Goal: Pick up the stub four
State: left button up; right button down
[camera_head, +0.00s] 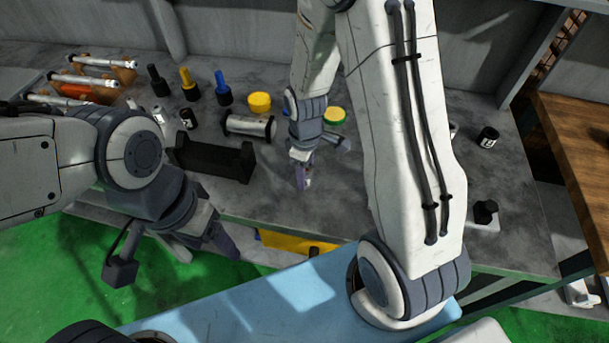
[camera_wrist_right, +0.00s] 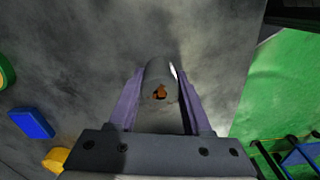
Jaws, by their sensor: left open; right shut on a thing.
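In the right wrist view a grey cylindrical stub (camera_wrist_right: 160,75) lies between the two purple fingers of my right gripper (camera_wrist_right: 160,95), which is shut on it. Its near end has an orange-brown centre mark; I cannot read a number on it. In the head view my right gripper (camera_head: 303,180) points down over the grey table, and the stub there is mostly hidden by the fingers. My left gripper (camera_head: 222,240) is open and empty near the table's front edge, partly hidden by its own wrist.
A black cradle (camera_head: 215,160) and a metal cylinder (camera_head: 248,126) stand left of my right gripper. Black, yellow and blue-handled tools (camera_head: 188,85) stand behind. A yellow round piece (camera_head: 259,102) is near the back. A black labelled cylinder (camera_head: 488,138) stands at right.

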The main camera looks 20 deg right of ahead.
aim_at(308, 169)
jog(key=shift+w+r, duration=0.1)
jog(key=shift+r, duration=0.05)
jog(key=shift+r, duration=0.5)
jog(key=r, duration=0.3)
jog(key=shift+d+r, duration=0.25)
jog(key=shift+d, duration=0.15)
jog(key=s+d+r, duration=0.5)
jog(key=d+r, duration=0.1)
jog(key=d, duration=0.3)
jog(key=shift+d+r, duration=0.15)
jog(key=shift+d, duration=0.25)
